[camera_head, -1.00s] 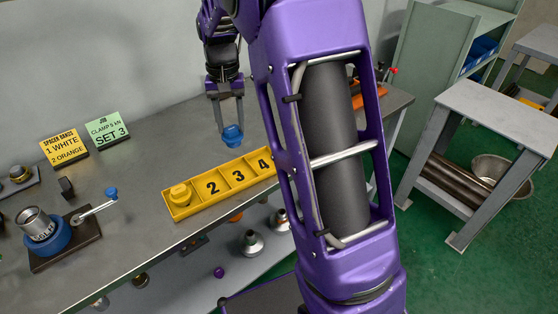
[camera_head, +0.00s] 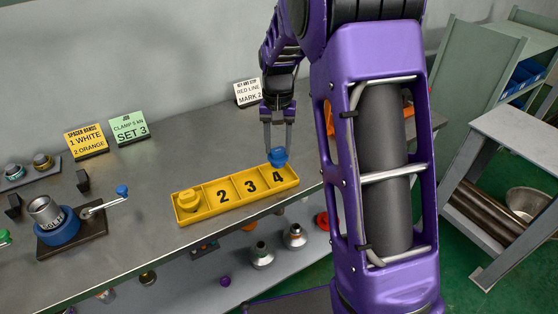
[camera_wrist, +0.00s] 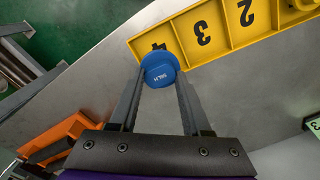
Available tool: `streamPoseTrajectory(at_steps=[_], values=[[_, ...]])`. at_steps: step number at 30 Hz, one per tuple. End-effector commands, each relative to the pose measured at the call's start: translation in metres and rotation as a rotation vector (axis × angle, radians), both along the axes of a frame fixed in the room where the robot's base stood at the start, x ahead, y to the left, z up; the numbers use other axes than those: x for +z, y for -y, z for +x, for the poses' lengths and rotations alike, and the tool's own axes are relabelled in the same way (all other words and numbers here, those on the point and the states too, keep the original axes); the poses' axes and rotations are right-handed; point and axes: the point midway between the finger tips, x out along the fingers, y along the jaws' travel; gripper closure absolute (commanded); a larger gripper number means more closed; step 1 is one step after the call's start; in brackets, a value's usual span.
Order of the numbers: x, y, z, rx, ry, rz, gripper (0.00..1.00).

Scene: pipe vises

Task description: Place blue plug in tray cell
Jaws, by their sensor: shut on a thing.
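The blue plug (camera_head: 277,156) is between the fingertips of my gripper (camera_head: 277,150), which is shut on it. In the wrist view the blue plug (camera_wrist: 160,70) shows its round top with small lettering, gripped by both fingers (camera_wrist: 160,82). The yellow tray (camera_head: 238,203) has numbered cells; 2, 3 and 4 are readable.
A blue vise (camera_head: 58,229) with a lever stands left of the tray on the grey bench (camera_head: 140,205). Sign cards (camera_head: 128,127) stand at the back. An orange object (camera_wrist: 52,136) lies near my gripper. The bench's front edge is close to the tray.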

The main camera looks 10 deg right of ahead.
Motion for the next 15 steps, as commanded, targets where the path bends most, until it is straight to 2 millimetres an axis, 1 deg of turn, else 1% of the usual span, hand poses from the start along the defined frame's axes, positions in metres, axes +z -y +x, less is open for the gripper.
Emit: streamPoseTrajectory(at_steps=[6,8,10,15], values=[[-0.035,0.000,-0.001,0.000,-0.003,0.000,1.00],[-0.043,0.000,-0.001,0.000,-0.003,0.000,1.00],[-0.047,0.000,0.000,0.000,0.000,0.000,1.00],[-0.046,0.000,0.000,0.000,0.000,0.000,1.00]])
